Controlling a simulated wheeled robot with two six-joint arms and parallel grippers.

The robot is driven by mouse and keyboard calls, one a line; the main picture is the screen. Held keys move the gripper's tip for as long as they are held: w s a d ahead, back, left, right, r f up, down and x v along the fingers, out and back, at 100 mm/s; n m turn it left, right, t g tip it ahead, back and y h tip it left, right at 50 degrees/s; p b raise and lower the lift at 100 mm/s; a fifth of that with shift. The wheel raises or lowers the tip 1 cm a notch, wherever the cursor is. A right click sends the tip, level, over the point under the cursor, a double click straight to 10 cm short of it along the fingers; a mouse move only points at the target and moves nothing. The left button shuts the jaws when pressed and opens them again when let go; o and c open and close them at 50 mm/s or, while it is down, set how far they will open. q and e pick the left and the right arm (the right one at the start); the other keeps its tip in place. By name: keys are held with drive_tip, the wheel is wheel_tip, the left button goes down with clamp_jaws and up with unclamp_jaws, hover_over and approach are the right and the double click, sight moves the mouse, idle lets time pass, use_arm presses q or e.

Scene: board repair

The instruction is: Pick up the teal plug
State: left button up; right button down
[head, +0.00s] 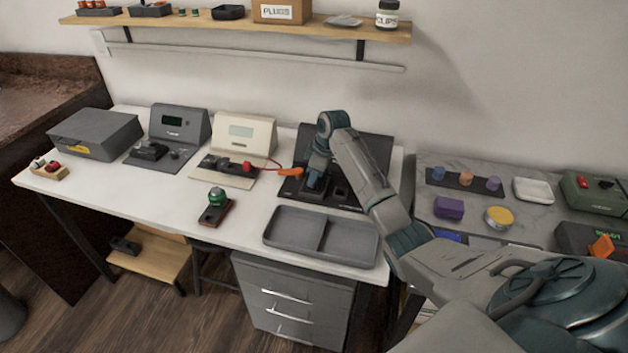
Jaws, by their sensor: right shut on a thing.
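My right gripper (314,178) reaches down over the dark board stand (345,147) at the right end of the white table. It is shut on a small blue-teal piece, which I take to be the teal plug (313,184); the fingers hide most of it. The plug is at or just above the black base of the stand; I cannot tell whether it touches. An orange probe (290,172) on a red lead lies just left of the gripper. My left gripper is not in view.
A grey two-part tray (321,236) lies at the table's front right. A green-topped tool (216,204) stands left of it. A cream meter (245,136), a grey device (180,128) and a grey box (95,133) line the back. A marble side table (520,215) holds colored parts.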

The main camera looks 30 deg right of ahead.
wheel_tip(320, 180, up, 2)
drive_tip(key=shift+r+b, duration=0.25)
drive_tip(key=shift+b, duration=0.05)
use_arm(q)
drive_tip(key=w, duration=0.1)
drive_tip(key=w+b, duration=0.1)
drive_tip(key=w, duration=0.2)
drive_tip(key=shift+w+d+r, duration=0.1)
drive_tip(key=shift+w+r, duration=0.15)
use_arm(e)
drive_tip(key=s+a, duration=0.2)
drive_tip(key=s, duration=0.5)
drive_tip(key=s+a+r, duration=0.1)
drive_tip(key=s+a, duration=0.2)
drive_tip(key=s, duration=0.5)
drive_tip(key=shift+a+r, duration=0.2)
drive_tip(key=shift+a, duration=0.15)
use_arm(q)
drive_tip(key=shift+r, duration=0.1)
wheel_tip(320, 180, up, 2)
drive_tip(key=shift+p, duration=0.85)
use_arm(e)
drive_tip(key=shift+r, duration=0.55)
drive_tip(key=shift+w, duration=0.1)
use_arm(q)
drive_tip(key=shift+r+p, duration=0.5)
use_arm(e)
drive_tip(key=w+d, duration=0.9)
drive_tip(key=d, duration=0.3)
